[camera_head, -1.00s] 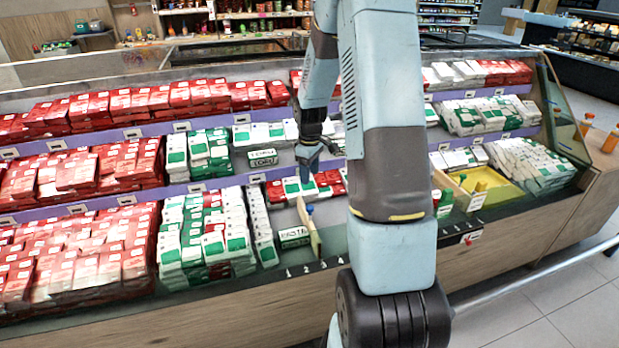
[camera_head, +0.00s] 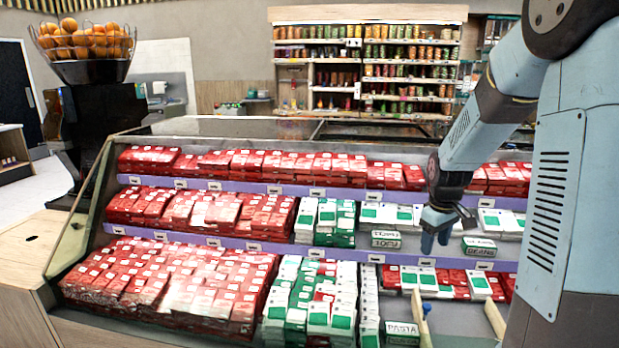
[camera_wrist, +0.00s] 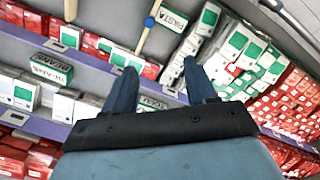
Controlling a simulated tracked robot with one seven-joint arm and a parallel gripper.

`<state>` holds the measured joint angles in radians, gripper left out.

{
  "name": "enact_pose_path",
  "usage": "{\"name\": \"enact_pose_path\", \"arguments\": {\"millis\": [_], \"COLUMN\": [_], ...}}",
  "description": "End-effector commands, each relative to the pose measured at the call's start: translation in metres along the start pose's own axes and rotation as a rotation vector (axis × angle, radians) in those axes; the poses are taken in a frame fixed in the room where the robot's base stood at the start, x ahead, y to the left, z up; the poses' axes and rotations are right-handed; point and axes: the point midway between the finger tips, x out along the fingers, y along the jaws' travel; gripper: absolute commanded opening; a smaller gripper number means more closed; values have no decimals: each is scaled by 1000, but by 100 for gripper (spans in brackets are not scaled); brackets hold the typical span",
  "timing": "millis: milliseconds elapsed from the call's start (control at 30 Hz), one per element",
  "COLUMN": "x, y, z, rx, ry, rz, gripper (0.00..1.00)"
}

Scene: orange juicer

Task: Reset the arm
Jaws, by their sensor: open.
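My gripper (camera_head: 436,236) hangs from my arm at the right of the head view, in front of the middle shelf of the display case. In the wrist view my gripper (camera_wrist: 160,88) shows two blue fingers spread apart with nothing between them. Below it in the head view are white and green boxes (camera_head: 426,280) and red boxes (camera_head: 452,288) on the lower shelf. The orange juicer (camera_head: 98,132), a black machine with a wire bowl of oranges (camera_head: 84,42), stands at the far left.
The display case (camera_head: 300,188) holds several rows of red and of white-green boxes. A PASTA sign (camera_head: 402,330) and wooden dividers with blue knobs (camera_head: 424,318) stand at the lower right. Shelves of jars (camera_head: 365,62) stand behind. Bare floor shows at the far left.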

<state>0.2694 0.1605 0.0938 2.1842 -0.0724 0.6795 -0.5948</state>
Motion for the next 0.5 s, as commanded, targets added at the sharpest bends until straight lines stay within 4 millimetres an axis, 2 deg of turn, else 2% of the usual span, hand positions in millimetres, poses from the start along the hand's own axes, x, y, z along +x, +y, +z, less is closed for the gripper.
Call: {"name": "enact_pose_path", "arguments": {"millis": [33,200,500], "x": [-16,-59,-123], "y": [-7,-31,-76], "z": [3,17,50], "rx": [15,81,196], "ry": [15,56,140], "rz": [14,43,76], "gripper": [57,57,57]}}
